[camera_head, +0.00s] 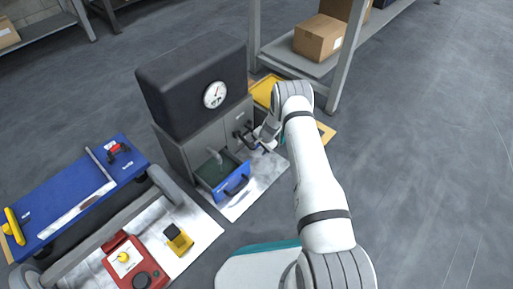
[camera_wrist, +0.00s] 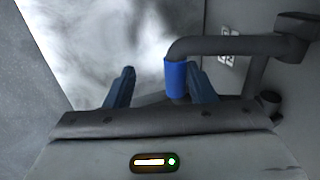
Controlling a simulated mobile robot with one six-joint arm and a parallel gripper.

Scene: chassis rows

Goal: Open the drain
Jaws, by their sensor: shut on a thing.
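A grey cabinet (camera_head: 190,150) with a black upper housing (camera_head: 190,85) and a round white dial stands left of my arm. Dark pipes and a valve (camera_head: 243,133) stick out of its right part. My gripper (camera_head: 258,142) is at these pipes. In the wrist view my gripper (camera_wrist: 160,68) has a blue finger on each side and is shut on the blue sleeve (camera_wrist: 176,78) of a bent dark pipe-like handle (camera_wrist: 215,46). The sleeve lies close to the right finger. The finger contact is partly hidden, and I cannot see the drain's outlet.
A blue-fronted drawer (camera_head: 234,183) stands open below, left of my gripper. A white mat (camera_head: 262,172) lies on the floor there. A blue bench (camera_head: 70,195), a red device (camera_head: 135,265) and a yellow device (camera_head: 178,240) are at left. A shelf post (camera_head: 345,60) stands behind my arm.

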